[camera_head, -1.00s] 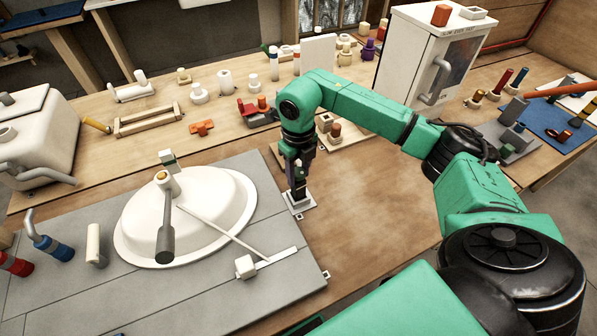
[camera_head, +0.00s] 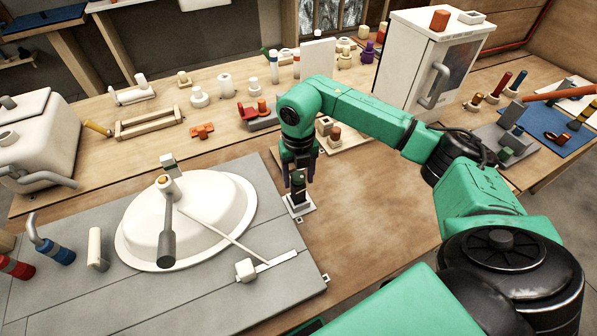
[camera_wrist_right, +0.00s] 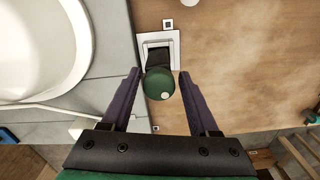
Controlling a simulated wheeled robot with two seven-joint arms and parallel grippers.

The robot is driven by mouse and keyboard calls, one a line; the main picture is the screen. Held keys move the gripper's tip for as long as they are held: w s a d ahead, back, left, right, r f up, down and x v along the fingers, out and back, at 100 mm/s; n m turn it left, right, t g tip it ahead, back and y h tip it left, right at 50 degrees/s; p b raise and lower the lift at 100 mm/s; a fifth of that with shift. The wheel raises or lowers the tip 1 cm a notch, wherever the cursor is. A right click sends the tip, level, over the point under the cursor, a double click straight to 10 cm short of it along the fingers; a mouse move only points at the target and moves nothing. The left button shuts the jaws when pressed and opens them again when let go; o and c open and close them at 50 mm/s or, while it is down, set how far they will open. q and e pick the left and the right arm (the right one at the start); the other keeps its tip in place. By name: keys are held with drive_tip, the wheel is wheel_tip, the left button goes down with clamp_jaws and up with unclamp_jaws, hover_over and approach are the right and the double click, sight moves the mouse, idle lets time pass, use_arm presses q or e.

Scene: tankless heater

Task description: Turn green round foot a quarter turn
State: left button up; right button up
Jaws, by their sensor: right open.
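The green round foot (camera_head: 297,179) sits on top of a short black post that stands upright on a white square base (camera_head: 301,208), at the right edge of the grey panel. In the right wrist view the green round foot (camera_wrist_right: 158,83) has a small white dot on its lower right. My right gripper (camera_head: 299,170) points down over it. In the wrist view my right gripper (camera_wrist_right: 159,82) is open, with one dark finger on each side of the foot and gaps between. My left gripper is not in view.
A white basin (camera_head: 200,215) with a grey-handled lever lies to the left on the grey panel (camera_head: 250,300). A tall white cabinet (camera_head: 408,65) stands behind right. Several small parts stand along the back. Bare wood lies right of the foot.

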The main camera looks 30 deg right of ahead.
drive_tip(key=shift+m, duration=0.4)
drive_tip(key=m+p, duration=0.1)
drive_tip(key=m, duration=0.3)
drive_tip(key=shift+r, duration=0.15)
drive_tip(key=shift+m, duration=1)
clamp_jaws()
drive_tip(key=shift+o, duration=1.1)
unclamp_jaws()
